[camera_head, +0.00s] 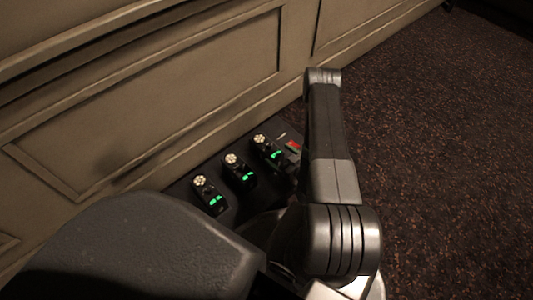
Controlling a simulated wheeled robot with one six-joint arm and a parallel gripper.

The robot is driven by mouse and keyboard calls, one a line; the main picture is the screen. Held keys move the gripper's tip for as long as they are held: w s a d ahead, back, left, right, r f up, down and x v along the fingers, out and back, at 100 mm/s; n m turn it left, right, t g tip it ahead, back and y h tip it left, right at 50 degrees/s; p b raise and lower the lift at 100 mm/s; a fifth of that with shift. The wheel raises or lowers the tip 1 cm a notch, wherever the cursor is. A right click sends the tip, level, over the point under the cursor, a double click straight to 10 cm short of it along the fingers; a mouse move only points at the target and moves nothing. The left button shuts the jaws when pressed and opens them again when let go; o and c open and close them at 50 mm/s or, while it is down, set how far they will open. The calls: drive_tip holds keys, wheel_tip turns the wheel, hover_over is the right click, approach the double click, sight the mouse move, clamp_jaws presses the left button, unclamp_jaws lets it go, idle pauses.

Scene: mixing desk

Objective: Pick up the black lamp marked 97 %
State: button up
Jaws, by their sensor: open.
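Three small black units with pale round, dotted heads and green lit readouts stand in a row on a dark desk (180,190) by the wall. They are the left unit (209,194), the middle unit (240,171) and the right unit (268,151). They look like the lamps, but the readouts are too small to read, so I cannot tell which is marked 97 %. My arm rises beside the row on the right and hides part of the desk. My gripper's fingers do not show in this view.
A small red-lit patch (293,146) shows beside the right unit, close to my arm. A beige panelled wall (180,80) runs behind the desk. Dark speckled carpet (440,150) lies open on the right.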

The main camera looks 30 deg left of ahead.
sight(270, 149)
drive_tip(key=b+x, duration=0.1)
drive_tip(key=x, duration=0.1)
drive_tip(key=b+x, duration=0.1)
drive_tip(key=x, duration=0.2)
drive_tip(key=shift+a+f, duration=0.1)
drive_tip(key=shift+f, duration=0.2)
drive_tip(key=shift+w+a+b, duration=0.2)
drive_tip(key=shift+a+b, duration=0.1)
drive_tip(key=shift+a, duration=0.1)
